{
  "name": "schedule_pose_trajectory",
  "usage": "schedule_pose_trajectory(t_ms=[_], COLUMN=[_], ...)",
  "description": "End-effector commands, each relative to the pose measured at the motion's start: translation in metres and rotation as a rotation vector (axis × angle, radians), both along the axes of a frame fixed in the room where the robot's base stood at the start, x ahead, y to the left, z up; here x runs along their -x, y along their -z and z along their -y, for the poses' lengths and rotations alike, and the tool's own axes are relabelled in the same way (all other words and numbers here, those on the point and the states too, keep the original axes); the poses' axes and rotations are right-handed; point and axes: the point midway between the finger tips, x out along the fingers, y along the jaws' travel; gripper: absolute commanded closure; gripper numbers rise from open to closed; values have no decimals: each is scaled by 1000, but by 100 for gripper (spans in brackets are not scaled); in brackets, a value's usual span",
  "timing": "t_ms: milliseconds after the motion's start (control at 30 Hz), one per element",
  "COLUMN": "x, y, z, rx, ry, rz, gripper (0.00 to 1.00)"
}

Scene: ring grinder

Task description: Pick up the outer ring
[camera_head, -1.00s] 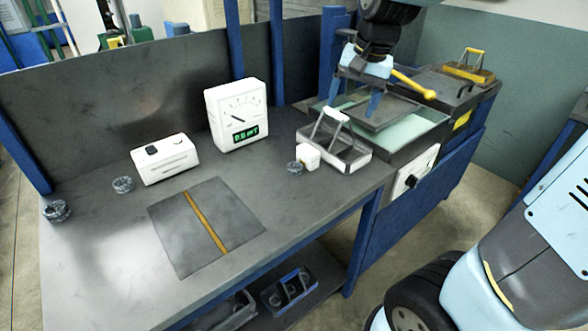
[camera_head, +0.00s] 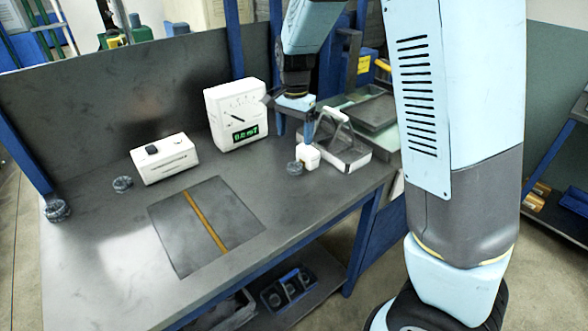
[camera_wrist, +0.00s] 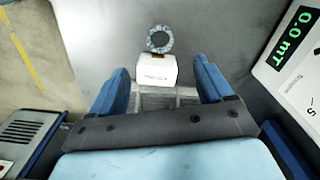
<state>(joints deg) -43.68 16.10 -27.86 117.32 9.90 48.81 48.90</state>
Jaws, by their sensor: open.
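A grey, mottled ring (camera_head: 295,168) lies on the bench beside a small white block (camera_head: 309,156). In the wrist view the same ring (camera_wrist: 159,39) lies flat beyond the labelled white block (camera_wrist: 154,70). A second ring (camera_head: 122,184) lies left of the white box, and a thicker ring or stack of rings (camera_head: 57,210) is at the bench's left end. I cannot tell which is the outer ring. My gripper (camera_wrist: 161,72) is open and empty, its blue fingers either side of the white block in the picture. In the head view my gripper (camera_head: 297,125) is above the block, partly hidden.
A dark mat (camera_head: 190,236) with a yellow stripe lies flat in front. The bench's front left is clear.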

Motion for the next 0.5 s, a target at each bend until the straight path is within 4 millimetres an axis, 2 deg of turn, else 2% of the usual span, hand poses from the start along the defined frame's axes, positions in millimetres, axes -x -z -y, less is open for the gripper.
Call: schedule_pose_trajectory(t_ms=[33, 200, 500], x=[0, 0, 0], y=[11, 37, 58], z=[0, 1, 1], rx=[2, 2, 0], ry=[0, -1, -1], rz=[-3, -1, -1], gripper=[20, 20, 20])
